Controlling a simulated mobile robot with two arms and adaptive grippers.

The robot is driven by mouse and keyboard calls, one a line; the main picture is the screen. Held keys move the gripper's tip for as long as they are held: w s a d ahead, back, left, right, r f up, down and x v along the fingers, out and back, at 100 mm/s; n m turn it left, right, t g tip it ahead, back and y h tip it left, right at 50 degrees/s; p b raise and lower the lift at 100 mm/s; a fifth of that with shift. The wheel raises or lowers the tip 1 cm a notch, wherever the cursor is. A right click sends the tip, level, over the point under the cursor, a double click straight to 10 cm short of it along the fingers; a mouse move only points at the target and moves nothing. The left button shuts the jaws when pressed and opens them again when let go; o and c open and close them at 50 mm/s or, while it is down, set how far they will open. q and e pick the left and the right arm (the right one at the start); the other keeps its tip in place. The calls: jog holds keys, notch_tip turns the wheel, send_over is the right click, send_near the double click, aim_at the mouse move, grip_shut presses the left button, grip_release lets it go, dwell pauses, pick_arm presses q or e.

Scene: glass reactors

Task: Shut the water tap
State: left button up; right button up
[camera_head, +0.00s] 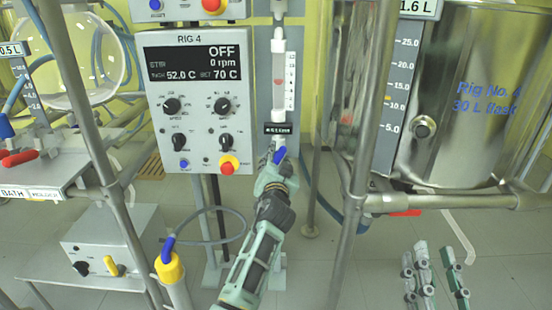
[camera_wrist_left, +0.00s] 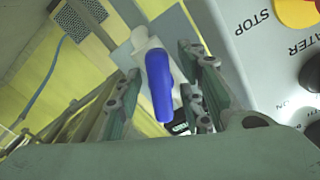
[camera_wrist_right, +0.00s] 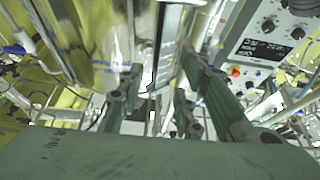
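The water tap's blue handle (camera_head: 279,155) is below the flow meter, just right of the RIG 4 panel. In the left wrist view the blue handle (camera_wrist_left: 159,85) stands between the fingers of my left gripper (camera_wrist_left: 155,95), nearer the right-hand finger, with a clear gap on the other side. In the head view my left gripper (camera_head: 274,172) is at the tap, its fingertips small and partly hidden. My right gripper (camera_head: 435,275) is low at the right, fingers apart and empty. The right wrist view also shows its spread fingers (camera_wrist_right: 155,100).
The RIG 4 panel (camera_head: 195,100) is close left of the tap, with a red stop button (camera_head: 227,165). A metal frame post (camera_head: 362,130) and the large flask (camera_head: 470,90) stand to the right. Another blue handle (camera_head: 167,248) sits on a yellow-capped pipe.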

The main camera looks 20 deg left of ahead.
pick_arm(q)
jog(key=shift+c, duration=0.5)
grip_shut()
